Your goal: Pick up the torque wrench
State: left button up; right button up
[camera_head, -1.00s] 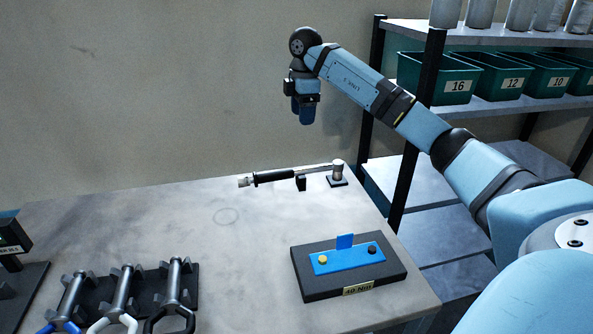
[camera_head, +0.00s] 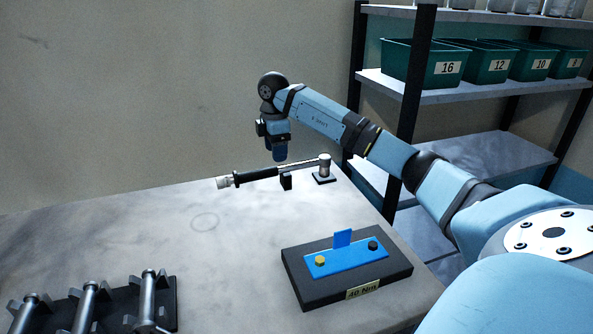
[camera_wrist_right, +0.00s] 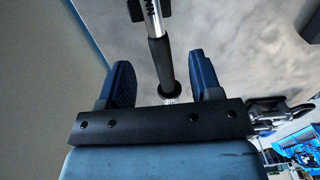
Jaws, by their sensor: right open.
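The torque wrench (camera_head: 256,175) lies near the back edge of the table, its black handle toward the left and its silver head toward the right. It rests on a small black support and a black-based post (camera_head: 325,170). My right gripper (camera_head: 280,153) points down just above the wrench in the head view. In the right wrist view, my right gripper (camera_wrist_right: 160,84) is open, and the black handle of the wrench (camera_wrist_right: 161,62) runs between its two blue fingers, apart from both. How far the fingers are above it is hard to tell. My left gripper is not in view.
A black block with a blue plate (camera_head: 347,262) and a "40 Nm" label sits at the table's front right. A rack of several metal tools (camera_head: 168,300) is at the lower left. Shelving with green bins (camera_head: 425,64) stands at the right. The table's middle is clear.

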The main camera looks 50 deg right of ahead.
aim_at(276, 167)
notch_tip(276, 167, down, 5)
jog(key=shift+w+d+f+b, duration=0.1)
jog(key=shift+w+f+b, duration=0.1)
jog(key=shift+b, duration=0.2)
jog(key=shift+r, duration=0.15)
grip_shut()
